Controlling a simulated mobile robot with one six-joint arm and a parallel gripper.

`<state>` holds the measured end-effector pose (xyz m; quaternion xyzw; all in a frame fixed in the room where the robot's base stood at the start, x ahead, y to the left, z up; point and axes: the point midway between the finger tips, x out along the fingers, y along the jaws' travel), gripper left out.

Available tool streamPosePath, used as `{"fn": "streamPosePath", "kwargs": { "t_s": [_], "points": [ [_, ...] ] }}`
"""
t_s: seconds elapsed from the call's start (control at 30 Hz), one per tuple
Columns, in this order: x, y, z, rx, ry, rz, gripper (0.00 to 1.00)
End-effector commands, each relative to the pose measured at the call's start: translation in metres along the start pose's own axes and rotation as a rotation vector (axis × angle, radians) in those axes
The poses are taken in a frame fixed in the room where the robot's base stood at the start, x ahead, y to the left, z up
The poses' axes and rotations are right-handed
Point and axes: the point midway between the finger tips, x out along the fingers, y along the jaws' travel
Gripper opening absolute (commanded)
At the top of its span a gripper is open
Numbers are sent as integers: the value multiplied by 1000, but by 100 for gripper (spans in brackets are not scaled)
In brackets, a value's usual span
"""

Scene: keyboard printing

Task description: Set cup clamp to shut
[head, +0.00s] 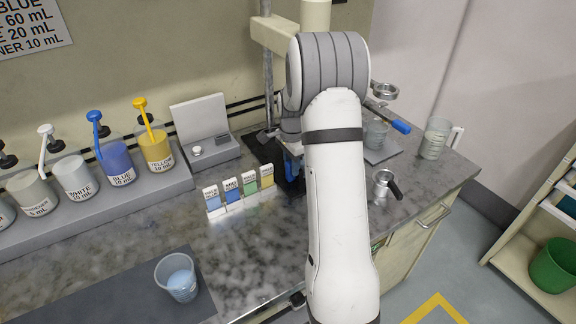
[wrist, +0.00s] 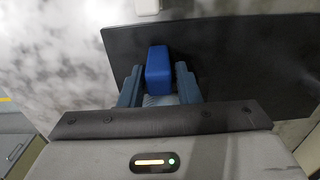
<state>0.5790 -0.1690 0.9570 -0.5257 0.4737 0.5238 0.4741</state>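A blue block-shaped handle (wrist: 158,70), which looks like the cup clamp's, stands between my two fingers in the wrist view, over a black plate (wrist: 240,60). A pale ridged part shows just below the handle, between the fingers. In the head view my gripper is mostly hidden behind my arm, by the stand's black base (head: 262,147); a little blue (head: 291,165) shows there. The clamp's jaws are hidden, so I cannot tell their position.
Colour cards (head: 238,189) stand left of my arm. A cup of blue liquid (head: 177,277) sits on a dark mat at the front left. Pump bottles (head: 114,160) line the back left. A beaker (head: 376,133), a jug (head: 435,139) and a metal handled cup (head: 382,184) stand right.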

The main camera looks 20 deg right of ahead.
Motion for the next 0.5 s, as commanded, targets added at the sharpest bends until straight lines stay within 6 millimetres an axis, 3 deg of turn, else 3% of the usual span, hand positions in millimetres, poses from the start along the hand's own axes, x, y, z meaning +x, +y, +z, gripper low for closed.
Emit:
{"fn": "streamPosePath", "kwargs": {
  "t_s": [0.17,0.5],
  "points": [
    [1,-1,3,-5,-1,1,44],
    [-4,-1,4,-6,-2,2,44]
  ]
}}
